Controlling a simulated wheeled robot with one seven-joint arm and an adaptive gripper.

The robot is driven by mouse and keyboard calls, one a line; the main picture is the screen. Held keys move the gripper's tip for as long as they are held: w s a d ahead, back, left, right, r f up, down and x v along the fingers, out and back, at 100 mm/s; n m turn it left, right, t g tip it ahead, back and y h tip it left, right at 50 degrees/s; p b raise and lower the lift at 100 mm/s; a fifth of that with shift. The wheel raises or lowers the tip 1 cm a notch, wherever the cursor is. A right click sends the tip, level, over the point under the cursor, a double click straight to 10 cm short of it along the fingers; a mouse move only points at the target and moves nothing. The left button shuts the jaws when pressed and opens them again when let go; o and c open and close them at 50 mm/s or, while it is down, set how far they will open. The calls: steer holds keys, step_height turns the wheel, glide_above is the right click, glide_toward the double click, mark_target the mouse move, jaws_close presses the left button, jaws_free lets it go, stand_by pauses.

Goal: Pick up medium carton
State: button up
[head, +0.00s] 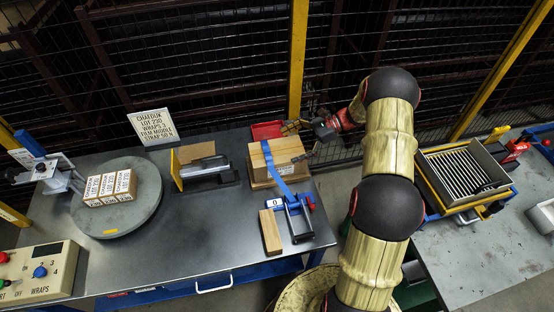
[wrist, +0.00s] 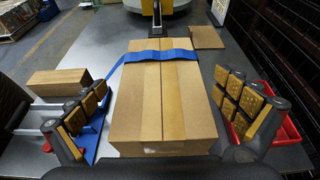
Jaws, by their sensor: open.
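A tan carton (head: 277,158) with a blue strap (head: 268,160) across it sits at the right end of the steel table; it fills the middle of the wrist view (wrist: 165,105). A smaller, narrow carton (head: 271,232) lies nearer the table's front edge and shows at left in the wrist view (wrist: 58,82). No label says which is medium. My gripper (wrist: 165,110) is open, with one padded finger on each side of the strapped carton. Gaps show between the fingers and its sides. In the head view my gripper (head: 300,140) is at the carton's right side.
A blue strapping tool (head: 296,215) stands in front of the strapped carton. A red tray (head: 267,130) lies behind it, beside one finger. A round turntable (head: 145,205) holds labelled cartons at left. A sealing tool (head: 215,172) stands mid-table. A second table (head: 470,255) is at right.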

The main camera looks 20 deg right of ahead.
mark_target(278, 150)
steer(key=a+f+b, duration=0.1)
steer(key=w+a+f, duration=0.1)
steer(key=a, duration=0.1)
steer(key=shift+a+f+b, duration=0.25)
steer(key=shift+f+b, duration=0.05)
steer(key=shift+b, duration=0.05)
steer(key=shift+a, duration=0.35)
steer(key=shift+c, duration=0.3)
steer(key=c, duration=1.7)
steer(key=shift+w+r, duration=0.1)
steer(key=shift+c, duration=0.4)
steer(key=shift+r, duration=0.1)
